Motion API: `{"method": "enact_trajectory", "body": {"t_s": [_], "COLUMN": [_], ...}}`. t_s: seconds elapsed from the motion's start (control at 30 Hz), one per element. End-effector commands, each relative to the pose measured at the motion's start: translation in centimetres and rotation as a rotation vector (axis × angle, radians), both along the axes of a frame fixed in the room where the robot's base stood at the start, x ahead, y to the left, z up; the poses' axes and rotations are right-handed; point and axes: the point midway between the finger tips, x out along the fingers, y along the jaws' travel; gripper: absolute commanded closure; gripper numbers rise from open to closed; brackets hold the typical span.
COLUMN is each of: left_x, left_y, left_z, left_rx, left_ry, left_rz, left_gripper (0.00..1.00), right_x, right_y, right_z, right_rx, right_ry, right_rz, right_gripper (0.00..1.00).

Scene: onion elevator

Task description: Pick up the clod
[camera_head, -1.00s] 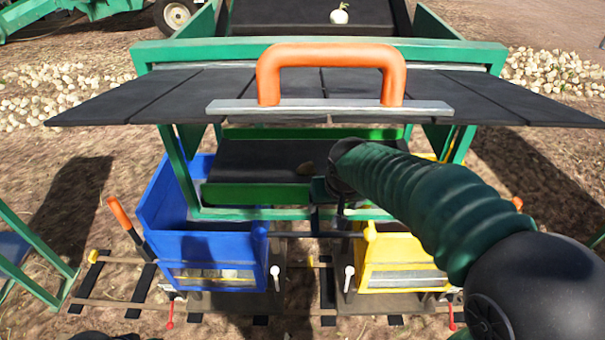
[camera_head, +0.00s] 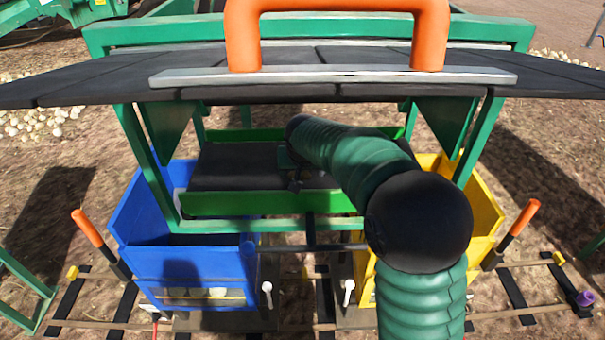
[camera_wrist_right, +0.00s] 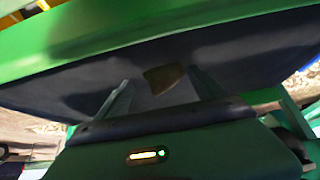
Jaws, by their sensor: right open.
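The clod (camera_wrist_right: 164,78) is a small brown lump on the dark conveyor belt (camera_head: 232,168) between green side rails. In the right wrist view it lies between the tips of my two grey fingers, with space on both sides. My right gripper (camera_head: 294,172) is open, low over the belt, and holds nothing. In the head view my arm and gripper largely hide the clod, and I cannot make it out clearly. My left gripper is not in view.
A blue bin (camera_head: 190,262) stands at the belt's left and a yellow bin (camera_head: 484,205) at its right. A dark panel (camera_head: 110,85) with an orange handle (camera_head: 335,8) hangs above the belt. Green posts and rails frame the belt closely.

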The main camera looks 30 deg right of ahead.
Motion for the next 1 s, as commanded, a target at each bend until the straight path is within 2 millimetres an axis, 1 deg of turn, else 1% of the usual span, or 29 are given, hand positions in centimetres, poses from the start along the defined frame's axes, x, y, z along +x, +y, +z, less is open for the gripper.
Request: {"method": "enact_trajectory", "body": {"t_s": [0.17,0.2,0.7,0.73,1.0], "left_x": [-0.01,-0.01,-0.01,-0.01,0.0], "left_y": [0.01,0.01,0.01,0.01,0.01], "left_z": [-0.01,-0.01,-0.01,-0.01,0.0], "left_rx": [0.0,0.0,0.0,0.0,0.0], "left_ry": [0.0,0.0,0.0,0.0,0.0], "left_rz": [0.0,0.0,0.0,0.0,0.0], "left_gripper": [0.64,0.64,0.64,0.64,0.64], "right_x": [0.17,0.18,0.1,0.11,0.08], "right_y": [0.18,0.2,0.0,-0.01,0.06], "right_z": [-0.24,-0.24,-0.22,-0.22,-0.02], "right_rx": [-0.001,0.0,0.001,0.001,0.0], "right_ry": [0.002,0.002,0.002,0.002,0.0], "right_rz": [0.001,0.002,0.001,0.001,0.001], "right_gripper": [0.21,0.24,0.89,0.92,0.92]}}
